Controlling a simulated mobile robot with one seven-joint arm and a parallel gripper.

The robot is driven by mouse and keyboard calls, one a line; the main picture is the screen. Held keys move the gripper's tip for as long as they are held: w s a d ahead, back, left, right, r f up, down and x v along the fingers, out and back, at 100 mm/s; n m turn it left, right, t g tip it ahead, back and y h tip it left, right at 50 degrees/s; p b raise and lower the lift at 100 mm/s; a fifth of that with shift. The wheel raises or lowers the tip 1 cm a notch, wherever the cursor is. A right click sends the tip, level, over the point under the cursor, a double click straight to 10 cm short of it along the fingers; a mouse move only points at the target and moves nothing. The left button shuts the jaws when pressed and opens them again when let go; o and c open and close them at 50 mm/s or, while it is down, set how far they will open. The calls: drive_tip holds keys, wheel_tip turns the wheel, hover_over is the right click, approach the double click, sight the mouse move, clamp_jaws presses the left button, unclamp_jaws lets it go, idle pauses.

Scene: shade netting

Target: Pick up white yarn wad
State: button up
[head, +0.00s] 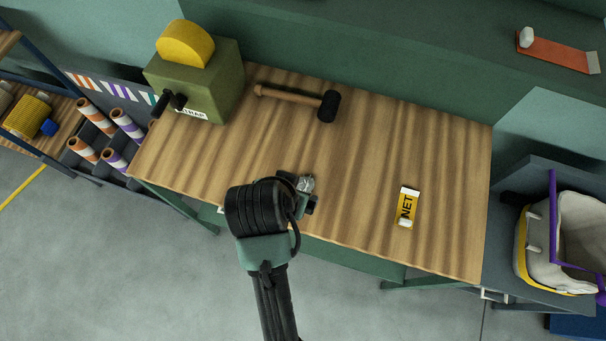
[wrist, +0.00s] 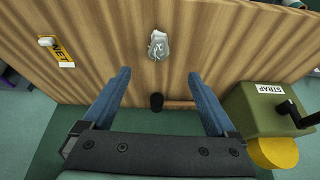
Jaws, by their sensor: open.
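A crumpled greyish-white wad (head: 306,183), which looks like the white yarn wad, lies on the wooden workbench (head: 360,150) near its front edge. In the wrist view the wad (wrist: 158,46) lies in the clear, beyond my fingertips and centred between them. My gripper (wrist: 159,76) is open and empty, its two blue fingers wide apart above the bench. In the head view my wrist hides most of the gripper (head: 309,200), just beside the wad. The fingers do not appear to touch the wad.
A mallet (head: 300,97) lies at the back of the bench, beside a green STRAP box (head: 200,85) with a crank. A yellow NET card (head: 408,207) with a small white piece lies to the right. The bench between is bare. A white bin (head: 575,230) stands far right.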

sight(303, 189)
drive_tip(key=x, duration=0.8)
drive_tip(key=s+x, duration=0.1)
drive_tip(key=x, duration=0.3)
drive_tip(key=shift+f, duration=0.55)
drive_tip(key=c, duration=1.4)
